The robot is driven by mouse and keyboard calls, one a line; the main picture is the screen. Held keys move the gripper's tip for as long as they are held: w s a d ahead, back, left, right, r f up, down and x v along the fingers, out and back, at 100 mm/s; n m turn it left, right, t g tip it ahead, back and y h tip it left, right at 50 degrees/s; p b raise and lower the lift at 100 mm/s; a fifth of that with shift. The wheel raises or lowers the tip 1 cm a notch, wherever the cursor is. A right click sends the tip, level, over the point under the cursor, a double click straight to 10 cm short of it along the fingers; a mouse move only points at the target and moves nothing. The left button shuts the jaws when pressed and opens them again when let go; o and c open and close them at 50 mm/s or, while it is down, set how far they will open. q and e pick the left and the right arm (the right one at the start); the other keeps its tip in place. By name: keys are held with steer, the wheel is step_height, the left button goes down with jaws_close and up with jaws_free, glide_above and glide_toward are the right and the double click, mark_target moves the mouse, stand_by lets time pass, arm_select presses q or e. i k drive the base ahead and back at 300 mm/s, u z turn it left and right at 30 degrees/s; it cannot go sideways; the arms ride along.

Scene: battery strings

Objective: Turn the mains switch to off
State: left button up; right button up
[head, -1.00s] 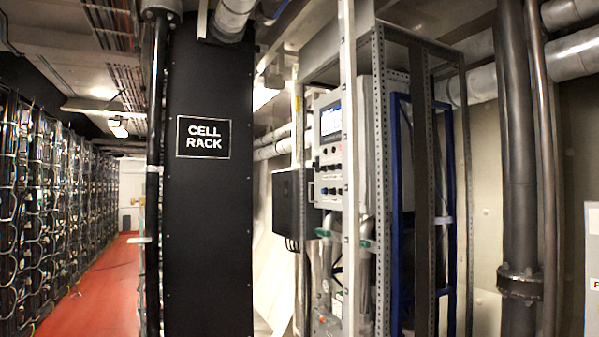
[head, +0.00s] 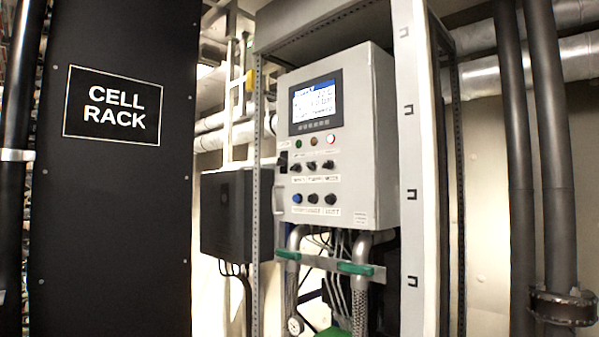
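A light grey control box (head: 345,150) sits inside an open metal frame, right of the picture's middle. It has a lit screen (head: 315,101) at the top, small coloured lights below it, and two rows of knobs. Three black rotary knobs (head: 312,166) form the upper row, with a label strip under them. The lower row has a blue button (head: 297,198) and two dark knobs. A black switch (head: 282,162) is on the box's left edge. The labels are too blurred to tell which knob is the mains switch. Neither of my grippers shows in the head view.
A black panel marked "CELL RACK" (head: 112,106) stands at the left. A dark box (head: 227,218) hangs left of the control box. A frame post (head: 412,130) stands close at its right. Hoses with green handles (head: 355,269) hang below. Dark vertical pipes (head: 548,150) are at the right.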

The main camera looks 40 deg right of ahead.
mark_target(295, 167)
steer(key=z, duration=0.5)
steer(key=i, duration=0.9)
steer(key=z, duration=1.55)
steer(key=i, duration=0.7)
steer(key=z, duration=0.6)
